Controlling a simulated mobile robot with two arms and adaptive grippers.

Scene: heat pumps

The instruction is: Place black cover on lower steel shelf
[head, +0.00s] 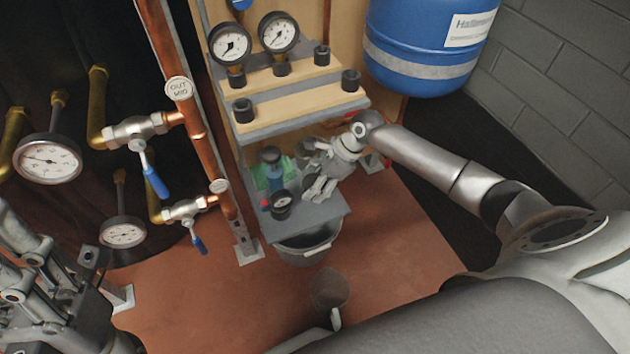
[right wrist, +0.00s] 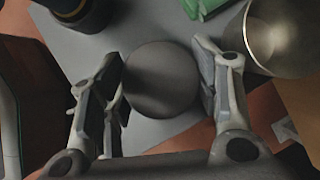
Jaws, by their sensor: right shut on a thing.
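My right gripper (head: 320,188) is low over the lower steel shelf (head: 325,212), near its right side. In the right wrist view, it is shut on a round black cover (right wrist: 160,78), with one finger on each side. The grey shelf surface (right wrist: 150,133) shows right behind the cover; I cannot tell whether they touch. Other black covers stand on the upper shelves, one at the left (head: 243,110) and one at the right (head: 350,80). My left gripper (head: 75,280) is at the lower left, its fingers unclear.
A shiny metal round thing (right wrist: 280,35) is close right of the fingers. A bucket (head: 308,247) stands below. Pipes with blue-handled valves (head: 152,180) are left.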

